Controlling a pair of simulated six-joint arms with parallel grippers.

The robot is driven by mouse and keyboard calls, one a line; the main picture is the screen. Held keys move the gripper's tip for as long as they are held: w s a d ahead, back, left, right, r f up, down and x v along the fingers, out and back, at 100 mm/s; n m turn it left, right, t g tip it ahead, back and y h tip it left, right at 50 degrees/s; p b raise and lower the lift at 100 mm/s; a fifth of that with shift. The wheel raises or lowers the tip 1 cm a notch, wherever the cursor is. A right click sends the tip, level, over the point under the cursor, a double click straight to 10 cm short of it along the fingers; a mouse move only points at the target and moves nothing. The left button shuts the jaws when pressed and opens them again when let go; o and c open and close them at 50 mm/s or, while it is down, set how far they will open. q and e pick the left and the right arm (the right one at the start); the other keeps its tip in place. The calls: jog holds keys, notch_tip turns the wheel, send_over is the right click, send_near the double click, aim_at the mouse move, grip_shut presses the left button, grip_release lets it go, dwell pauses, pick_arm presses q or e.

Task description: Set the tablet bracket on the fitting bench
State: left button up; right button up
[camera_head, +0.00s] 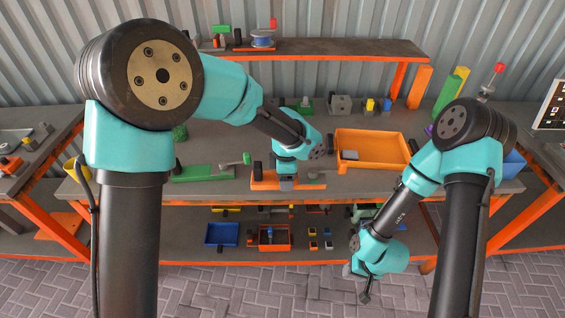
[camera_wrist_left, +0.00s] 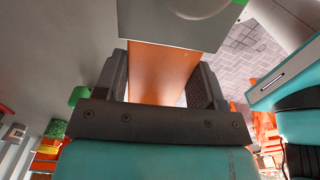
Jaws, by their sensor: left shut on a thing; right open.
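My left gripper (camera_head: 287,180) is low over the front edge of the grey bench (camera_head: 215,135), by an orange piece (camera_head: 265,182) with a dark upright part. In the left wrist view the left gripper (camera_wrist_left: 160,85) is shut on an orange plate (camera_wrist_left: 160,65) between its dark fingers; it seems to be this piece, perhaps the tablet bracket. A grey block (camera_wrist_left: 165,22) hides the plate's far end. I cannot tell whether the piece touches the bench. My right gripper (camera_head: 364,288) is open and empty, hanging low in front of the bench.
An orange tray (camera_head: 385,160) with a grey item stands right of the left gripper. A green piece (camera_head: 200,173) lies to the left. Several small parts line the back, below a raised shelf (camera_head: 340,48). A lower shelf holds blue (camera_head: 222,235) and orange bins.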

pick_arm(q)
jog(key=shift+w, duration=0.15)
jog(key=w, duration=0.5)
jog(key=w+f, duration=0.1)
jog(key=w, duration=0.9)
jog(key=shift+w+f, duration=0.1)
jog(key=shift+f, duration=0.1)
jog(key=shift+w, duration=0.3)
jog(key=shift+f, duration=1.75)
jog(key=shift+f, duration=0.65)
jog(key=o, duration=1.2)
jog(key=shift+o, duration=0.2)
